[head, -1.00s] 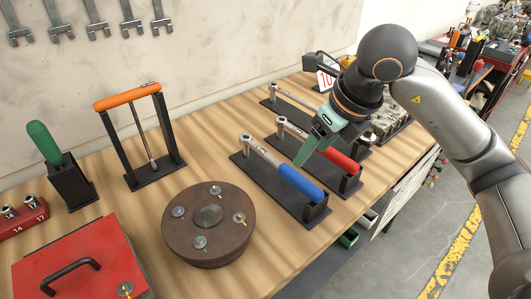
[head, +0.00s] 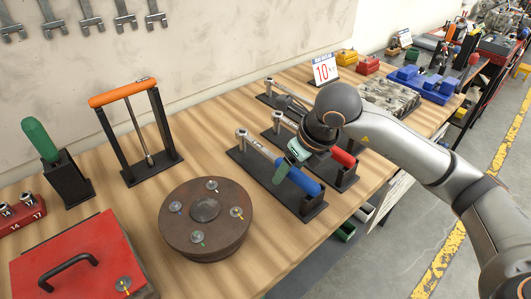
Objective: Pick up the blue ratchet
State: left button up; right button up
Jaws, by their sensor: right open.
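The blue ratchet (head: 308,184) lies in a black stand (head: 252,168) on the wooden bench, its silver head at the upper left and its blue handle toward the lower right. My right gripper (head: 283,168) is open at the ratchet, where the silver shaft meets the blue handle. A green finger shows in front of the handle's upper end and hides part of it. I cannot tell whether the fingers touch the ratchet. My left gripper is not in view.
A red-handled ratchet (head: 343,157) sits in the stand just behind, close to my right wrist. An orange-handled tool (head: 122,92) hangs in a tall black frame.

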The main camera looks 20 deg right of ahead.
jog(key=shift+c, duration=0.3)
grip_shut()
jog(key=shift+r, duration=0.1)
dwell(0.9)
